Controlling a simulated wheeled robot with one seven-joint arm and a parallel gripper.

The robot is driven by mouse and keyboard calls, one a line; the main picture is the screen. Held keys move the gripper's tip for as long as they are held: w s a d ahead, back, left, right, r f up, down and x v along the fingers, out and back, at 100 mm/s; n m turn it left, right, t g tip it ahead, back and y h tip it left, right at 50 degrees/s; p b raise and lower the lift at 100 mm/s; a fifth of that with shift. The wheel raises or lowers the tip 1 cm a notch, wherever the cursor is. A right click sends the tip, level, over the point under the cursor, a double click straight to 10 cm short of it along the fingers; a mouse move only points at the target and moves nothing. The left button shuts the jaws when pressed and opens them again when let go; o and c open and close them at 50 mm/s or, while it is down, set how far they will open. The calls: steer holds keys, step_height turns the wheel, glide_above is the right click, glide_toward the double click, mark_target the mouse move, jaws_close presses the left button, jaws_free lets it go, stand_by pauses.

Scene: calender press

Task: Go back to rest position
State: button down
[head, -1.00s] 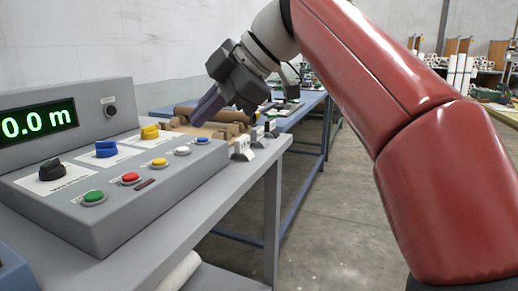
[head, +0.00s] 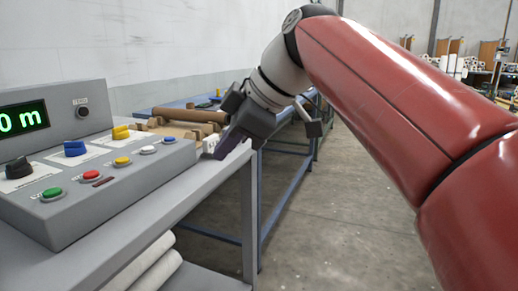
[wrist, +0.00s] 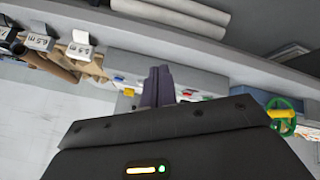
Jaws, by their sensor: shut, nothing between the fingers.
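My gripper (head: 233,137) is in the upper middle of the head view, at the right end of the control console, above or beside the table's edge; the exact height is hard to tell. Its dark purple fingers are together with nothing between them. In the wrist view the closed fingers (wrist: 158,86) point toward the console's coloured buttons. The grey control console (head: 120,187) stands on the grey table (head: 195,203). It has green, red, yellow, white and blue buttons, several knobs and a green-lit display (head: 22,118).
Brown cardboard tubes (head: 190,114) lie behind the console. White labelled blocks (wrist: 80,50) show in the wrist view. White rolls (head: 148,268) lie under the table. A blue-framed bench (head: 285,170) stands beyond. The floor (head: 340,225) on the right is open.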

steer(key=s+d+f+m+h, duration=0.2)
steer(key=s+d+f+m, duration=0.2)
steer(key=f, duration=0.5)
steer(key=s+d+f+m+t+h, duration=0.1)
steer(key=s+d+f+m+h, duration=0.1)
steer(key=s+d+f+m, duration=0.3)
steer(key=s+d+f+m+t+h, duration=0.1)
steer(key=s+d+f+m+h, duration=0.2)
steer(key=d+f+m, duration=0.7)
step_height(320, 180, down, 4)
steer(key=shift+s+d+f, duration=0.15)
steer(key=shift+s+d, duration=0.65)
steer(key=shift+s, duration=0.25)
